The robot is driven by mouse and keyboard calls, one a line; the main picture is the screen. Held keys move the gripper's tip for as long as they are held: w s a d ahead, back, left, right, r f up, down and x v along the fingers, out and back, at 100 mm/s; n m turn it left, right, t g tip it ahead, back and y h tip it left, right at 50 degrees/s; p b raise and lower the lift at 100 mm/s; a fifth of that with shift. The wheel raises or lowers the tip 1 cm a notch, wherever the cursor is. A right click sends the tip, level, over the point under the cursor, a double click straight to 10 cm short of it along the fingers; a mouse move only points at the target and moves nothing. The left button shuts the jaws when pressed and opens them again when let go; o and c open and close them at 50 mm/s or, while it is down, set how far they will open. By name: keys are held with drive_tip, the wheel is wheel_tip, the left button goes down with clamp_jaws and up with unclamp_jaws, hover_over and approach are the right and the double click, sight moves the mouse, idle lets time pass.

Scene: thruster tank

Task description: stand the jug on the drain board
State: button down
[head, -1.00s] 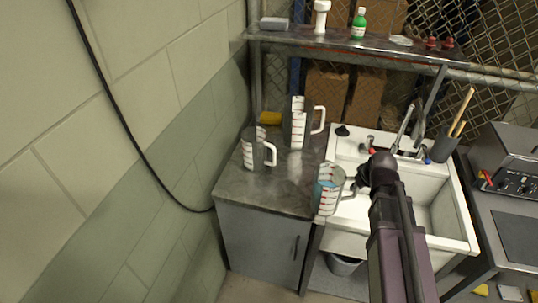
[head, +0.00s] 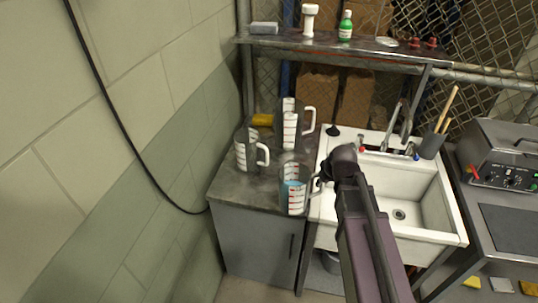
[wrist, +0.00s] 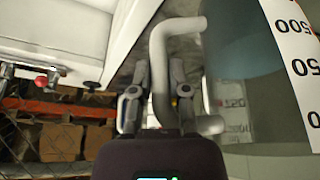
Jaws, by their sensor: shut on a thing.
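My gripper (head: 326,178) is shut on the handle of a clear measuring jug (head: 293,190) with red and white markings and blue liquid. The jug looks upright, above the front right edge of the grey worktop (head: 233,187); I cannot tell whether it touches. In the wrist view my fingers (wrist: 155,90) are on either side of the pale handle (wrist: 160,62), with the jug's scale (wrist: 296,62) at the right. The white sink (head: 333,147) is to the right, with a flat strip left of its basin. I cannot tell for sure which surface is the drain board.
Two more jugs stand on the worktop, one at the left (head: 245,150) and a taller one behind (head: 290,122). A yellow sponge (head: 262,119) lies at the back. The shelf (head: 350,46) overhangs the rear. A tap (head: 392,125) rises behind the sink.

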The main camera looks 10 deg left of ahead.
drive_tip(key=shift+w+d, duration=0.1)
idle(0.3)
drive_tip(key=w+a, duration=0.2)
drive_tip(key=w, duration=0.5)
drive_tip(key=w+a+f+b, duration=0.1)
drive_tip(key=w+a, duration=0.1)
drive_tip(key=w, duration=0.5)
drive_tip(key=shift+a+f, duration=0.2)
drive_tip(key=shift+a, duration=0.1)
drive_tip(key=b+x, duration=0.3)
drive_tip(key=b, duration=0.1)
drive_tip(key=shift+d+f, duration=0.1)
drive_tip(key=shift+f, duration=0.3)
drive_tip(key=c, duration=0.6)
unclamp_jaws()
